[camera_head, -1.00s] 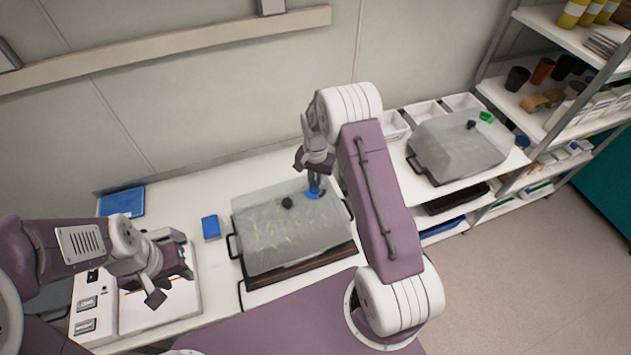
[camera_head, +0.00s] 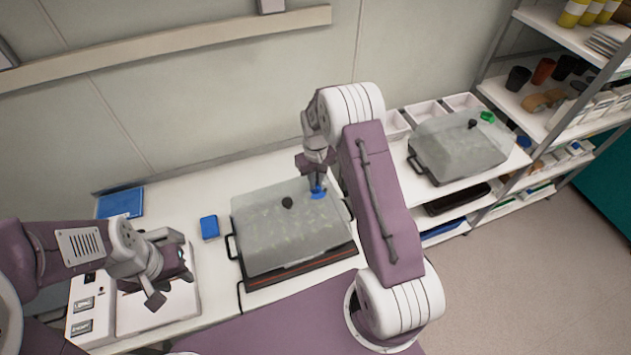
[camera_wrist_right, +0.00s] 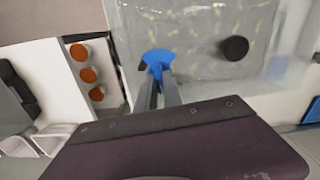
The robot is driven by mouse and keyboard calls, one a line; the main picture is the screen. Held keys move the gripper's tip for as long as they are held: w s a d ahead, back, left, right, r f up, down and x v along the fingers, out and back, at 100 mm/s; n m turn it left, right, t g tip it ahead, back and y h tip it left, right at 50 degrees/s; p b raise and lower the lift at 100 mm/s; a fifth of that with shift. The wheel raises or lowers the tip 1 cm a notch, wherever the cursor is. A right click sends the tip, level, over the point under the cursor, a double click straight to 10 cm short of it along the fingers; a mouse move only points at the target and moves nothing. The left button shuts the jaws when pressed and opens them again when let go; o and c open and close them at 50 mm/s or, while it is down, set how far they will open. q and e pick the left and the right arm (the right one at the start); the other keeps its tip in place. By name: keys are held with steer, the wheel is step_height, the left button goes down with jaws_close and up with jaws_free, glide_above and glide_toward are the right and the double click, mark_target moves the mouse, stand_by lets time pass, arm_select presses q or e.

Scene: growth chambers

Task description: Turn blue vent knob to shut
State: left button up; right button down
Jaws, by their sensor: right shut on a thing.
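The blue vent knob (camera_head: 318,194) sits on the clear lid of the near chamber (camera_head: 290,246), toward its back right corner. A round black knob (camera_head: 287,203) is on the same lid, left of the blue one. My right gripper (camera_head: 317,184) reaches down from above and is shut on the blue knob. In the right wrist view the blue knob (camera_wrist_right: 158,58) shows between and beyond the fingertips (camera_wrist_right: 158,80); its lower part is hidden by them. My left gripper (camera_head: 170,285) hangs over a white device at the left, apart from the chamber; its jaw gap is unclear.
A second chamber (camera_head: 455,148) with a green knob (camera_head: 488,117) stands at the right. A blue box (camera_head: 209,227) and a blue tablet-like item (camera_head: 120,203) lie on the white bench. White bins (camera_head: 425,113) are at the back. Shelving (camera_head: 560,110) stands far right.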

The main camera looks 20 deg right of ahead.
steer(key=n, duration=0.3)
steer(key=shift+n, duration=2.2)
steer(key=c, duration=1.5)
jaws_free()
steer(key=shift+r+b, duration=0.35)
steer(key=shift+b, duration=0.05)
step_height(320, 180, up, 8)
steer(key=shift+r+b, duration=0.2)
steer(key=shift+b, duration=0.6)
